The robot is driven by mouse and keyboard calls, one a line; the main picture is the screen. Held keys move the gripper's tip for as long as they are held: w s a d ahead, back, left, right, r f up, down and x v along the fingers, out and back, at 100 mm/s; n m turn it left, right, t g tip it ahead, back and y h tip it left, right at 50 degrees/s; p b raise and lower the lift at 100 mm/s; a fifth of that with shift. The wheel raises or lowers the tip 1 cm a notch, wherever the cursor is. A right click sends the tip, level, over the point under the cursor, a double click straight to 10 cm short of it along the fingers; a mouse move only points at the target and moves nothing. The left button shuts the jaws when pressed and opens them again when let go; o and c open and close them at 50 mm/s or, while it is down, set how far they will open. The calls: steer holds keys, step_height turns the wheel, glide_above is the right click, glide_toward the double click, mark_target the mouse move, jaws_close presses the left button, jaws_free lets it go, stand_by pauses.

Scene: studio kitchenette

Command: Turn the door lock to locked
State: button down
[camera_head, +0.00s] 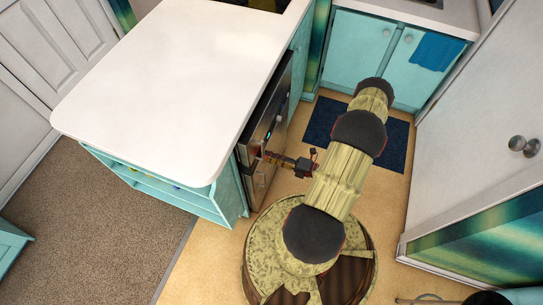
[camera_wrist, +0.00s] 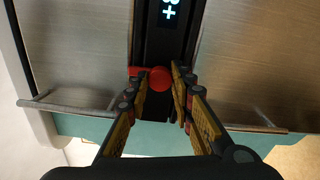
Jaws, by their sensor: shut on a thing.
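A round red knob (camera_wrist: 160,79), which I take for the door lock, sits on a black strip (camera_wrist: 168,35) with a lit display, between two brushed-metal doors. My gripper (camera_wrist: 159,82) is closed around the knob, with a fingertip at its left and right sides. In the head view, my gripper (camera_head: 268,157) reaches left to the metal appliance front (camera_head: 262,130) under the white counter. The knob is hidden there by the gripper, and its turn position cannot be read.
Bar handles (camera_wrist: 70,107) run low across the metal doors, on both sides of my fingers. A white counter (camera_head: 190,80) overhangs the appliance. A white door with round knobs (camera_head: 524,146) stands at right. A dark blue mat (camera_head: 395,160) lies on the floor.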

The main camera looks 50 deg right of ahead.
steer(key=c, duration=1.5)
jaws_free()
steer(key=shift+c, duration=0.2)
steer(key=shift+d, duration=0.1)
steer(key=v, duration=1.2)
